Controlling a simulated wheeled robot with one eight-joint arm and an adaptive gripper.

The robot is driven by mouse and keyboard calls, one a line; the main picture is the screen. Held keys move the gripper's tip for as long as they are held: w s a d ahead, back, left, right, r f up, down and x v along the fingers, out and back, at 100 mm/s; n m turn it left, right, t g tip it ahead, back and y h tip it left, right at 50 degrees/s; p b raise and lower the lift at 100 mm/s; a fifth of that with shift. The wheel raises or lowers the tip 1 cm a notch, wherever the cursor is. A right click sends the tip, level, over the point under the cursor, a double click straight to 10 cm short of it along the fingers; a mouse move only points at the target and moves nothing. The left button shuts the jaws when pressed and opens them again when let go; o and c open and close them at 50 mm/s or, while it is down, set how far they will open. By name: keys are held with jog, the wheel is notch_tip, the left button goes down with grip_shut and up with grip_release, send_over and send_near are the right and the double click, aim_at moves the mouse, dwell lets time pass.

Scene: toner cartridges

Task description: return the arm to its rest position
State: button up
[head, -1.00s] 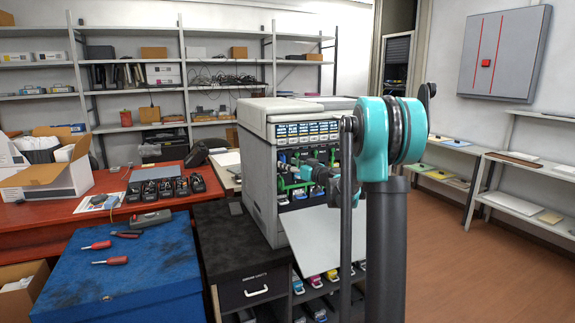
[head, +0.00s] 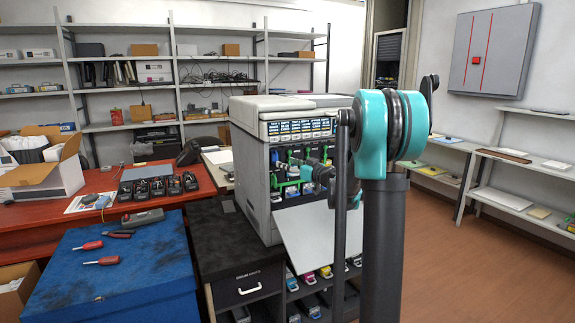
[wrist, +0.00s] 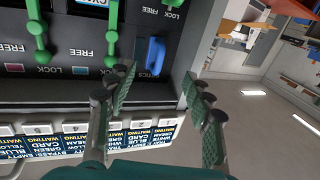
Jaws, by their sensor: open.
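My gripper (wrist: 160,88) is open and empty in the wrist view, its two dark, green-padded fingers spread apart in front of the printer's open front. In the head view my gripper (head: 312,172) is small and partly hidden behind my teal arm joint, close to the printer (head: 252,170). A blue part (wrist: 155,54) shows beyond the gap between the fingers in the wrist view. I cannot tell whether a finger touches anything. My arm stretches from the dark column toward the printer.
Green levers (wrist: 112,30) stand by FREE and LOCK marks. A row of labels (wrist: 125,128) lies near the fingers. The printer's pale front flap (head: 315,232) hangs open below. A black drawer cabinet (head: 240,255) and blue chest (head: 125,270) stand left. Open floor (head: 450,260) lies right.

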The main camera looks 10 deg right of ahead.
jog(key=s+a+f+m+g+h, duration=0.1)
jog(key=s+a+f+g, duration=0.2)
jog(key=s+f, duration=0.5)
jog(key=s+a+f+g+h, duration=0.1)
jog(key=s+a+f+g, duration=0.25)
jog(key=s, duration=0.85)
jog(key=s+d+f+m+g+h, duration=0.1)
jog(key=s+d+f+m+h, duration=0.1)
jog(key=s+f, duration=0.3)
jog(key=s+d+f+m+g+h, duration=0.1)
jog(key=s+d+f, duration=0.4)
jog(key=s, duration=0.7)
jog(key=s+d+f+m+g+h, duration=0.2)
jog(key=s+d+f+m+h, duration=0.1)
jog(key=s, duration=0.5)
notch_tip(320, 180, down, 3)
jog(key=shift+s+d+h, duration=0.15)
jog(key=shift+d+h, duration=0.45)
jog(key=shift+h, duration=0.6)
